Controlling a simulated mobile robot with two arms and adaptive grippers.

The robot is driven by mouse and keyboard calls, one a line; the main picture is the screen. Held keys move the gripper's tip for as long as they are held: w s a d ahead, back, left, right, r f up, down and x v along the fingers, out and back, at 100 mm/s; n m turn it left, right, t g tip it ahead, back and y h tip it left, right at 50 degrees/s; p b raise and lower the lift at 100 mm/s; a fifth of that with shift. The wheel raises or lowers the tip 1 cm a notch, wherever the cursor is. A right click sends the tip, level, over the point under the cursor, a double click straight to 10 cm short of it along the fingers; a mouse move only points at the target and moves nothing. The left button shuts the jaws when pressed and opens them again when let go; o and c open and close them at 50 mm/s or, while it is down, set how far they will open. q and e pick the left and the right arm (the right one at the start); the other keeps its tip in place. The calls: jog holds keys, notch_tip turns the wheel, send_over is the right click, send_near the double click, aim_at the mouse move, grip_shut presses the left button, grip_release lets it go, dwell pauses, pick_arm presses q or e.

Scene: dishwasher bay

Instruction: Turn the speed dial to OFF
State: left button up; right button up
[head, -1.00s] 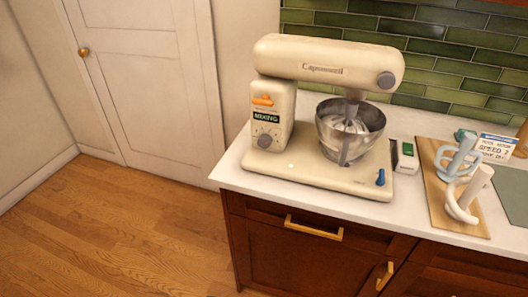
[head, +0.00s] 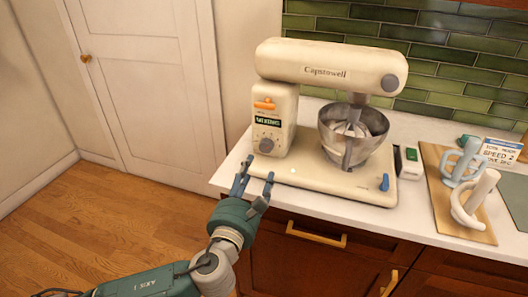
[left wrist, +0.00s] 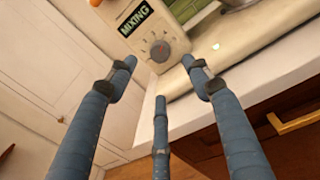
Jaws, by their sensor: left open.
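The cream stand mixer (head: 325,70) stands on the white counter. Its grey speed dial (head: 266,146) is low on the front of the column, under a dark label reading MIXING (head: 268,122). My right gripper is not in view.
A steel bowl (head: 374,143) sits under the mixer head. A blue knob (head: 385,182) is on the mixer base. To the right, a wooden board (head: 474,233) holds attachments beside a card (head: 499,152) reading SPEED. The floor (head: 70,225) at left is clear.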

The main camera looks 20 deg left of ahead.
aim_at(265, 149)
pick_arm(q)
jog(key=w, duration=0.7)
jog(key=w+p, duration=0.1)
jog(key=w, duration=0.2)
jog(key=shift+w+a, duration=0.25)
jog(key=shift+a, duration=0.05)
jog(key=c, duration=1.2)
